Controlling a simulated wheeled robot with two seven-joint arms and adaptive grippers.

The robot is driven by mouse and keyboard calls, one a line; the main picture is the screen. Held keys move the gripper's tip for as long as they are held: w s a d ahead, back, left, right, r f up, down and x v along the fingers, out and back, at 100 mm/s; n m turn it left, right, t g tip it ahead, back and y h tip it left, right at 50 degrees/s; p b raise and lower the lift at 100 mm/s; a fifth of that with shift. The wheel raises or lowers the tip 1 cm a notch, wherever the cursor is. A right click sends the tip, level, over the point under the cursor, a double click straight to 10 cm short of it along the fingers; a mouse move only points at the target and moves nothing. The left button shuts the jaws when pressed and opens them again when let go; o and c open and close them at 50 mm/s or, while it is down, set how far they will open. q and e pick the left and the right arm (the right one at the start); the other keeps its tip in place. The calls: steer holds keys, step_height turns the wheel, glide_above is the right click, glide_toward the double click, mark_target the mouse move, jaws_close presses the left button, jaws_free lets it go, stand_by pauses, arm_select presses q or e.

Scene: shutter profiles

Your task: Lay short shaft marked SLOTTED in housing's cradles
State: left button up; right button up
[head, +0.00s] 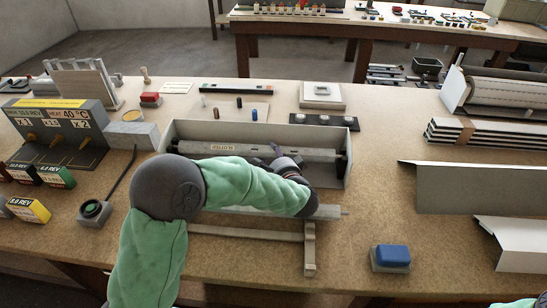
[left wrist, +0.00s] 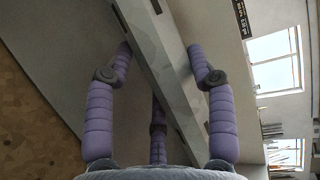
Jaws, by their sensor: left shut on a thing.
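The housing (head: 255,128) is a long open grey box in the middle of the bench. The grey shaft with a pale label reading SLOTTED (head: 221,148) lies lengthwise within its walls, roughly level. I cannot tell whether its ends rest in the cradles, which are largely hidden. My left gripper (head: 279,154) reaches into the housing from the front and is shut on this shaft right of the label. In the left wrist view, purple fingers (left wrist: 165,85) straddle the grey shaft (left wrist: 160,55). My right gripper is not in view.
A blue block (head: 391,255) sits front right. Metal profiles (head: 465,188) fill the right side. A control box (head: 58,133) stands left. Bench between housing and profiles is clear.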

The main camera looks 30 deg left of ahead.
arm_select(q)
steer(key=shift+s+d+f+b, duration=0.1)
steer(key=shift+s+f+b, duration=0.05)
steer(key=shift+f+b, duration=0.55)
stand_by(0.6)
steer(key=o, duration=1.6)
steer(key=shift+f, duration=0.1)
steer(key=shift+c, duration=0.2)
steer(key=shift+f, duration=0.1)
steer(key=shift+d, duration=0.1)
steer(key=v, duration=1.1)
steer(key=shift+s+d+r, duration=0.15)
steer(key=shift+d+r, duration=0.05)
steer(key=shift+r, duration=0.3)
steer(key=shift+r, duration=0.1)
